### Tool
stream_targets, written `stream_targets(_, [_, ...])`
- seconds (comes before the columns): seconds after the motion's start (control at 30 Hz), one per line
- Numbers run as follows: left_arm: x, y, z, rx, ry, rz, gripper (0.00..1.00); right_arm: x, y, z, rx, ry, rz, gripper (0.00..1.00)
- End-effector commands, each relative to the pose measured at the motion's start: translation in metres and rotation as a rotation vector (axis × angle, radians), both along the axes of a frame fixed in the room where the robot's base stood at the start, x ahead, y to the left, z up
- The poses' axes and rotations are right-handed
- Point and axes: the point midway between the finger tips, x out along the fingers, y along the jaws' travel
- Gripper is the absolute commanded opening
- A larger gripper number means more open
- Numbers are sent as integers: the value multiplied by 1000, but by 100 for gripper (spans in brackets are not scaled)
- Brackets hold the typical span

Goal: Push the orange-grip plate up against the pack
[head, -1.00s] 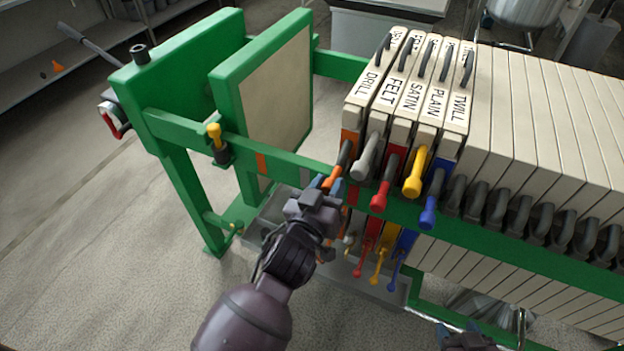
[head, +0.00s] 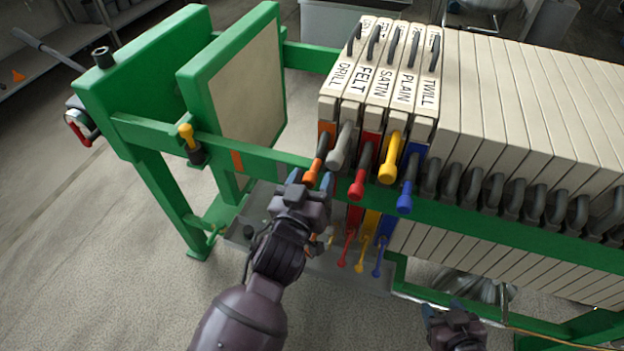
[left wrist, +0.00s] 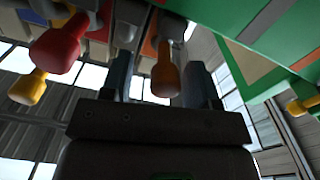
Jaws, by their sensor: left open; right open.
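The orange-grip plate (head: 341,76), lettered DRILL, stands at the left end of a row of lettered plates, close beside the FELT plate (head: 362,84). Its orange grip (head: 312,173) points down toward me on the near side. My left gripper (head: 308,186) is open at this grip. In the left wrist view the orange knob (left wrist: 165,78) shows between the two spread fingers, with gaps visible on both sides. The pack (head: 500,95) of pale plates stands right of the lettered row. My right gripper (head: 451,311) is open and empty at the bottom of the head view.
Grey, red (head: 360,180), yellow (head: 390,168) and blue (head: 407,193) grips crowd right of the orange one. A green rail (head: 262,158) runs along the near side. Free space lies between the orange-grip plate and the green-framed end plate (head: 240,90). A tray (head: 340,277) lies below.

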Motion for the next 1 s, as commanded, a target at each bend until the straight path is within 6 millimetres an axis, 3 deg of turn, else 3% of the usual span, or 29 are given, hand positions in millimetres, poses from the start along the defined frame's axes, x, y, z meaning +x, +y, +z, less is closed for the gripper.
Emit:
stream_targets(0.27, [-14, 6, 0, 1, 1, 1, 55, 0, -1, 2, -2, -2, 1, 55])
stream_targets(0.7, [-78, 29, 0, -1, 1, 0, 55, -1, -3, 3, -10, 0, 7, 55])
stream_targets(1.0, [-100, 36, 0, -1, 0, -1, 55, -2, -4, 2, -10, 2, 5, 55])
